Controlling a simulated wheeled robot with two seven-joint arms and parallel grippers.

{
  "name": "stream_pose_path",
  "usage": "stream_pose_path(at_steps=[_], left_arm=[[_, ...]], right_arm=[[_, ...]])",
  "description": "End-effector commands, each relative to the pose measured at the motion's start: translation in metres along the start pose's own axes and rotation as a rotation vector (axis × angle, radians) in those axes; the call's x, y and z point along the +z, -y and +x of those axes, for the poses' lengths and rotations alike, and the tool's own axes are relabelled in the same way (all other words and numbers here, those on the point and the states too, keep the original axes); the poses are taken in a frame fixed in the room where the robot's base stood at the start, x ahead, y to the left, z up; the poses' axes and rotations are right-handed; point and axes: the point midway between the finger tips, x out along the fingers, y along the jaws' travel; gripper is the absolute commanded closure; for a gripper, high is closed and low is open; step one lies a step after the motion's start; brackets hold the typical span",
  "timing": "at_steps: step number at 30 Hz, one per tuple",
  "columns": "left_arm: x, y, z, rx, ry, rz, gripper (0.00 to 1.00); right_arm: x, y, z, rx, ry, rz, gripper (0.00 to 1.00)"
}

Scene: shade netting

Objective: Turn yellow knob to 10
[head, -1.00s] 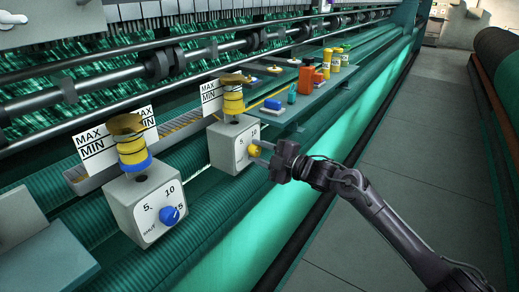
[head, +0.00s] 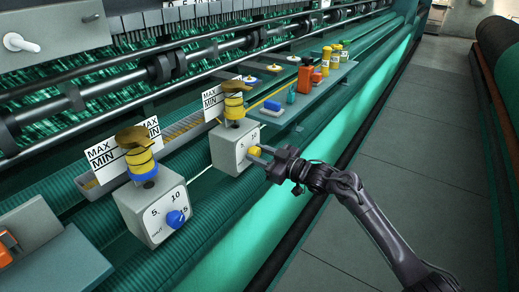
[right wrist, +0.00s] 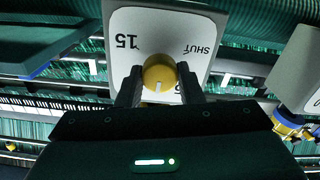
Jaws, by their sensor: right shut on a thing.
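The yellow knob (head: 254,151) is on the white dial face of the farther grey box (head: 226,150). My right gripper (head: 262,155) is shut on this knob, with its fingers reaching in from the right. In the right wrist view the yellow knob (right wrist: 159,75) sits between the two fingertips. The dial (right wrist: 160,30) appears upside down there, with 15 at left and SHUT at right. A pale mark on the knob points down in that picture. My left gripper is not in view.
A nearer grey box (head: 138,215) carries a blue knob (head: 175,219) on a similar dial. A shelf behind holds a blue block (head: 272,104), an orange item (head: 305,78) and several yellow pieces. The floor (head: 430,150) at right is clear.

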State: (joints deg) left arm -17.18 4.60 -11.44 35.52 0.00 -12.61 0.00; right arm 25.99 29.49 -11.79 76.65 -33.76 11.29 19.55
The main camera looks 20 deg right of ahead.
Motion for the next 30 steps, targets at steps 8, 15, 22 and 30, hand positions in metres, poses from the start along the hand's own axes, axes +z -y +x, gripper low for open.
stream_pose_path(at_steps=[8,15,22,30], left_arm=[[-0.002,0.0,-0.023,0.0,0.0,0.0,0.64],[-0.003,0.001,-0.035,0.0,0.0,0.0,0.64],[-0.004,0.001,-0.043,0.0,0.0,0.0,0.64],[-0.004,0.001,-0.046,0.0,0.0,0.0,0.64]], right_arm=[[-0.001,0.0,0.0,-0.001,0.004,0.264,0.89],[0.0,0.0,0.0,-0.001,0.005,0.452,0.89],[0.001,0.0,0.0,-0.001,0.005,0.571,0.89],[0.003,0.001,0.0,-0.001,0.006,0.635,0.89]])
